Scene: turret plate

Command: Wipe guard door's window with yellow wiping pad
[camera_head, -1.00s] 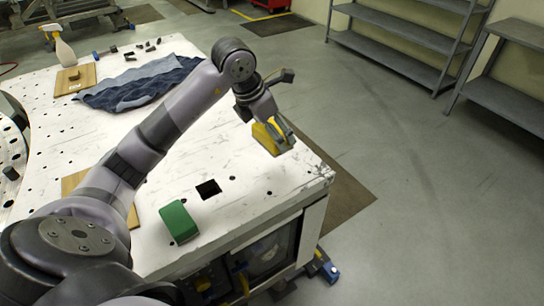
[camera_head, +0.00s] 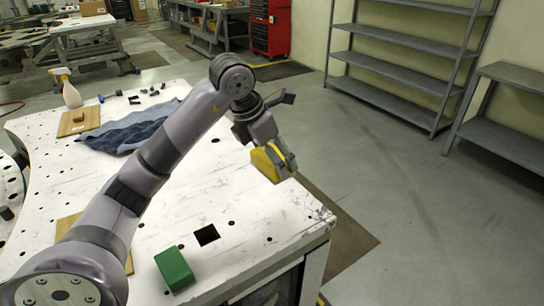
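My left arm reaches across the white perforated table (camera_head: 215,190) from the lower left. Its gripper (camera_head: 279,161) is shut on the yellow wiping pad (camera_head: 264,164) and holds it above the table's right edge. The gripper's fingers hide part of the pad. I cannot make out a guard door or its window in this view. My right gripper is not in view.
A green block (camera_head: 174,269) lies near the table's front edge, by a square hole. A blue cloth (camera_head: 128,132), a spray bottle (camera_head: 70,92) and a wooden board (camera_head: 78,121) are farther back. Grey shelves (camera_head: 395,72) stand beyond open floor at right.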

